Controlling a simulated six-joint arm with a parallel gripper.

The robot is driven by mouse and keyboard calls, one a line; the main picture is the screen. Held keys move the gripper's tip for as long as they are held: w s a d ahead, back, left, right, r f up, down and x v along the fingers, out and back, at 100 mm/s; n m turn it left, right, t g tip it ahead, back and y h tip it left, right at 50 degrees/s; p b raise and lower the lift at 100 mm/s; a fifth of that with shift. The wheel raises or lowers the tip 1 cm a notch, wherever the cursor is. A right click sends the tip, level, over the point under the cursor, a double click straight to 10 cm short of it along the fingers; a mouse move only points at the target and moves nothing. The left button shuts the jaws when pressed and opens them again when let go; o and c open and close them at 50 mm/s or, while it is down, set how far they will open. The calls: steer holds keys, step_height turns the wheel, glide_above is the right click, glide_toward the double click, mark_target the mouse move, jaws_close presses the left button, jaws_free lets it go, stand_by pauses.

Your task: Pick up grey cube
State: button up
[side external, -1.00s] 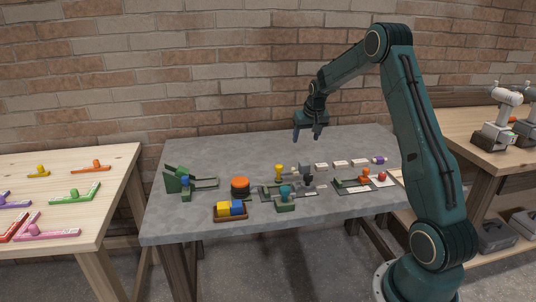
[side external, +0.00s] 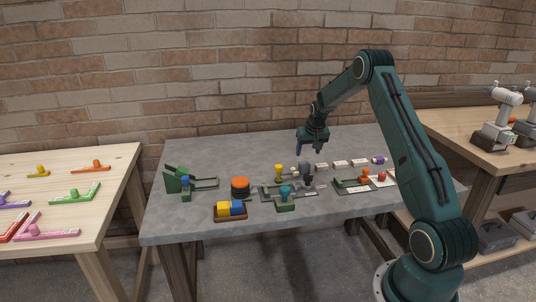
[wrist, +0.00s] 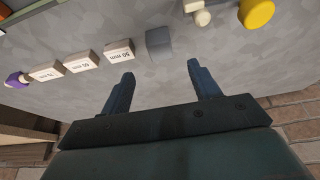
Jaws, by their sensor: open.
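The grey cube (side external: 306,167) stands on the grey table, in a row with white labelled blocks. In the wrist view the grey cube (wrist: 159,42) lies beyond my fingertips, roughly centred between them. My gripper (side external: 312,151) hangs above the cube in the side view, fingers pointing down. In the wrist view my gripper (wrist: 161,76) is open, with nothing between its fingers.
White labelled blocks (wrist: 118,51) stand beside the cube, and a cream peg-like piece (wrist: 200,14) and a yellow knob (wrist: 257,13) are on its other side. An orange-topped round piece (side external: 240,186) and a tray with yellow and blue blocks (side external: 230,210) stand nearer the front. The table's back is clear.

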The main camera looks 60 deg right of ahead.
mark_target(305, 163)
steer(key=shift+x, duration=1.8)
steer(key=shift+f, duration=0.1)
steer(key=shift+x, duration=2.45)
steer(key=c, duration=1.1)
steer(key=shift+o, duration=0.2)
step_height(305, 163, up, 20)
